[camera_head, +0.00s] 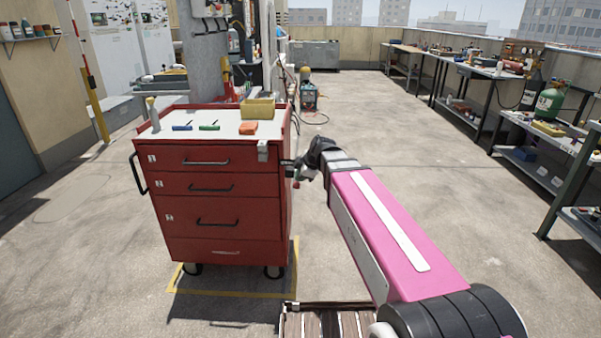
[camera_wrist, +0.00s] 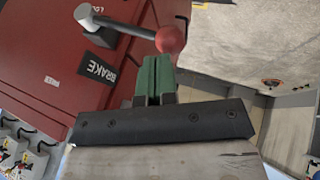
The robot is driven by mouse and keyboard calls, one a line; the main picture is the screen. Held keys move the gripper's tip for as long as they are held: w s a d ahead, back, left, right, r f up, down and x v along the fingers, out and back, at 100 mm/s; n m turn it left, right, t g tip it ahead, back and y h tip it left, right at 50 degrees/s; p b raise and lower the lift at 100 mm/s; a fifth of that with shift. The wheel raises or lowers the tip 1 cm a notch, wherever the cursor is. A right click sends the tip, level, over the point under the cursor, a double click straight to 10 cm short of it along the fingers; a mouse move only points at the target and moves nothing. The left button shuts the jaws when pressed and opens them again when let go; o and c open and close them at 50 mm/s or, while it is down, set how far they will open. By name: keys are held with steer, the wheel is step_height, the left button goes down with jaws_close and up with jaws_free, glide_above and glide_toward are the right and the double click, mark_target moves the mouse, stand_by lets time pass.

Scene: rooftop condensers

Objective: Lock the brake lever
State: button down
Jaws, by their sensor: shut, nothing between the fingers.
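The brake lever (camera_wrist: 128,28) is a grey metal rod with a red ball knob (camera_wrist: 170,39), mounted on the side of a red tool cart (camera_head: 225,225). A black "BRAKE" label (camera_wrist: 98,68) sits below the lever's pivot in the wrist view, and another label is cut off at the top edge. My gripper (camera_wrist: 155,72) has green fingertips shut together with nothing between them. The tips are right by the ball knob; I cannot tell whether they touch it.
The cart top holds a yellow bin (camera_head: 258,109), an orange item (camera_head: 248,128) and small tools. Workbenches (camera_head: 470,68) line the right wall. The floor to the right of the cart is clear.

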steer(key=shift+s+f, duration=0.35)
steer(key=shift+f, duration=0.4)
